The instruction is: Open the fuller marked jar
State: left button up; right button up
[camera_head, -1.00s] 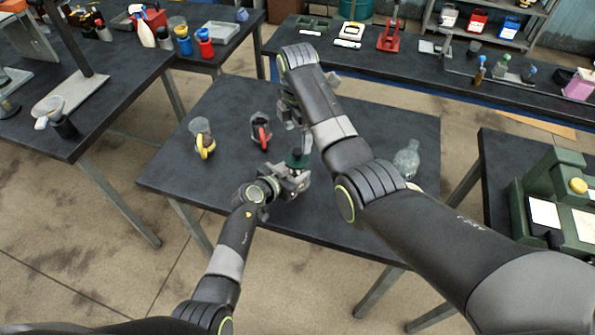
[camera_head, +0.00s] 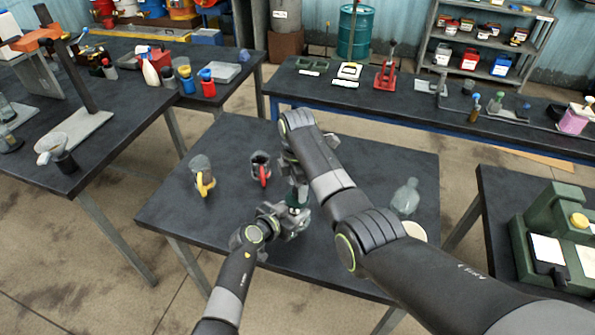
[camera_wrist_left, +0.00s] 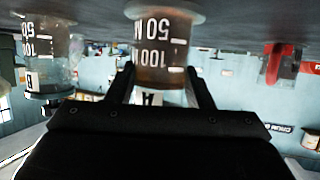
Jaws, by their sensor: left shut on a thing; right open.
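My left gripper (camera_head: 290,222) is shut on jar A (camera_wrist_left: 162,55), which holds brown liquid and stands between its fingers in the upside-down left wrist view. Its dark green lid (camera_head: 296,199) shows in the head view. My right gripper (camera_head: 298,178) is open, pointing down just above or at the lid; I cannot tell whether it touches. Jar B (camera_wrist_left: 45,62), mostly clear, shows in the left wrist view. I cannot make it out in the head view, where my right arm covers part of the table.
A yellow-handled jug (camera_head: 201,176) and a red-handled jug (camera_head: 261,167) stand left of jar A. A clear bottle (camera_head: 405,197) and a pale round thing (camera_head: 414,231) are on the right of the table (camera_head: 165,215). The front left of the table is clear.

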jog(key=shift+f, duration=1)
grip_shut()
jog(key=shift+r, duration=0.3)
jog(key=shift+r, duration=0.9)
jog(key=shift+r, duration=2)
